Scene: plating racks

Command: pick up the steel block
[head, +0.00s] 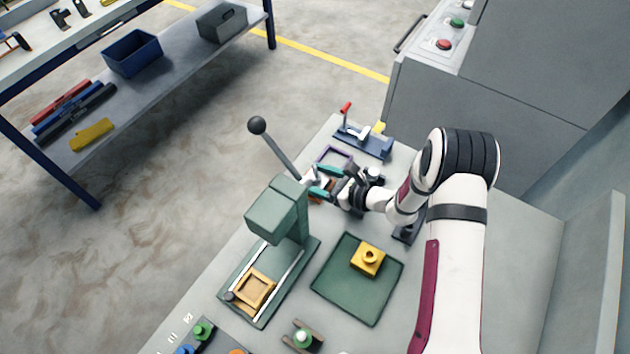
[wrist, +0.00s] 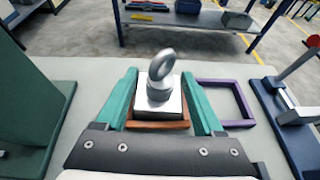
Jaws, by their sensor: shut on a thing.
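The steel block (wrist: 158,103) is a silvery block with a ring-shaped eye on top. In the wrist view it stands upright between the two teal fingers of my gripper (wrist: 159,76), which are shut on it. An orange-brown square frame (wrist: 178,125) shows below and around the block's base; I cannot tell whether the block rests in it or is held just above. In the head view my gripper (head: 323,181) is behind the green press, and the block is mostly hidden by the fingers.
A green lever press (head: 275,215) stands close to my gripper. A purple frame (wrist: 253,117) and a blue clamp with a red handle (head: 368,144) lie beyond. A green tray (head: 335,290) holds a yellow block (head: 368,260). A shelf unit (head: 165,80) stands apart across the floor.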

